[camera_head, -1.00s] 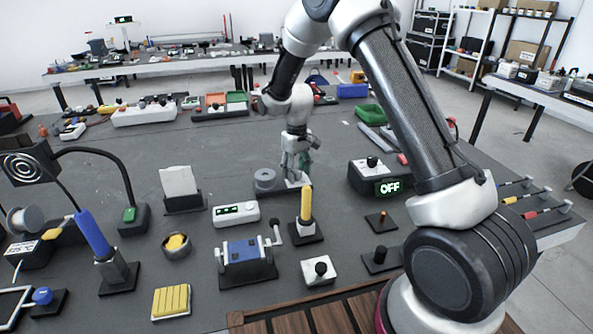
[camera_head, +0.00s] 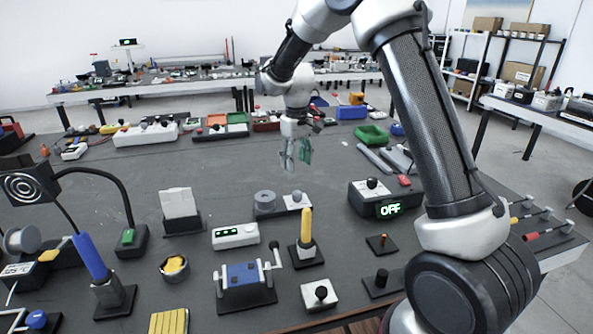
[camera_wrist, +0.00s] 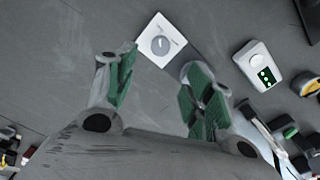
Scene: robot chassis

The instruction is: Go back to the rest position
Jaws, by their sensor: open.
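My gripper (camera_head: 296,155) hangs from my arm above the middle of the dark grey table (camera_head: 130,165). Its green-padded fingers point down, apart and empty. In the wrist view the fingers of my gripper (camera_wrist: 160,95) are spread with bare table between them. A white square plate with a round grey knob (camera_wrist: 160,43) lies beyond the fingertips there. In the head view this knob plate (camera_head: 297,201) sits beside a grey cylinder (camera_head: 265,200), below my gripper and apart from it.
A box with an "OFF" display (camera_head: 388,198) stands right of the gripper. A white device with a green display (camera_head: 236,236), a yellow-handled lever (camera_head: 306,235) and a blue cranked box (camera_head: 243,285) stand nearer. A green bin (camera_head: 371,135) and a blue bin (camera_head: 351,112) are farther back.

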